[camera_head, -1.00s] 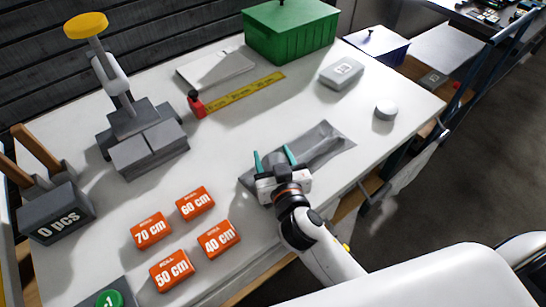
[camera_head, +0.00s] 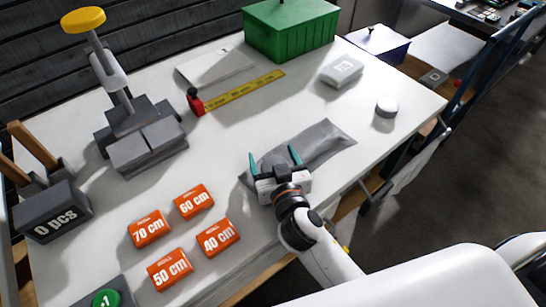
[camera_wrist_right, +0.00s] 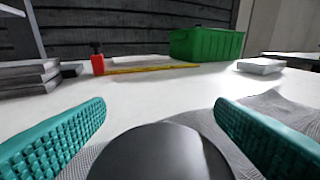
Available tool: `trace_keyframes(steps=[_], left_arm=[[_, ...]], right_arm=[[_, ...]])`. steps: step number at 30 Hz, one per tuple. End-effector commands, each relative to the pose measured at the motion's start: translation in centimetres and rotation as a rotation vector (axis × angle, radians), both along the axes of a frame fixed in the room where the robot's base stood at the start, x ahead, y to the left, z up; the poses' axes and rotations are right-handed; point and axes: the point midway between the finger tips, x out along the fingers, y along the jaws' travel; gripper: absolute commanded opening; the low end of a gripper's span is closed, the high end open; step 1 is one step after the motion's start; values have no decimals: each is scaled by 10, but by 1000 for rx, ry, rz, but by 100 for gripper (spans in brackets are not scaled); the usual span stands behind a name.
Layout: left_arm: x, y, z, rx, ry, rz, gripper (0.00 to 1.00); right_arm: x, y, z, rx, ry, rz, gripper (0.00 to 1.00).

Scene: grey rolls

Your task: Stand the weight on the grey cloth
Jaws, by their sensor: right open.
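The grey cloth (camera_head: 325,143) lies flat and slantwise near the front edge of the white table. My right gripper (camera_head: 274,158) is over its left end, with its two teal fingers spread. In the right wrist view a dark, smooth, round-topped weight (camera_wrist_right: 160,155) stands between the open fingers (camera_wrist_right: 160,125), with grey cloth around it. A gap shows between the weight and each finger. Its lower part is hidden by the frame edge; in the head view the gripper covers most of it. My left gripper is out of view.
Several orange length boxes (camera_head: 194,201) lie left of the gripper. A grey stand (camera_head: 145,140) is at the left.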

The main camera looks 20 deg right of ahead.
Motion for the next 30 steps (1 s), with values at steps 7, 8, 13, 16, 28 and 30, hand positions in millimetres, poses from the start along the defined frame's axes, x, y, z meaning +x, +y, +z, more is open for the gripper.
trace_keyframes(steps=[7,8,13,16,28,30], left_arm=[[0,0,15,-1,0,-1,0],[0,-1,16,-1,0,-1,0],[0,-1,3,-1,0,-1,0],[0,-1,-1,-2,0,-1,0],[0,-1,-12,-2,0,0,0],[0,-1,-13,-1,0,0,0]], right_arm=[[0,0,16,-2,-1,2,78],[-2,0,17,-2,1,2,78],[-42,3,14,4,5,0,78],[-65,3,19,4,5,-2,78],[-116,5,29,2,1,-1,78],[-118,6,30,1,0,-1,78]])
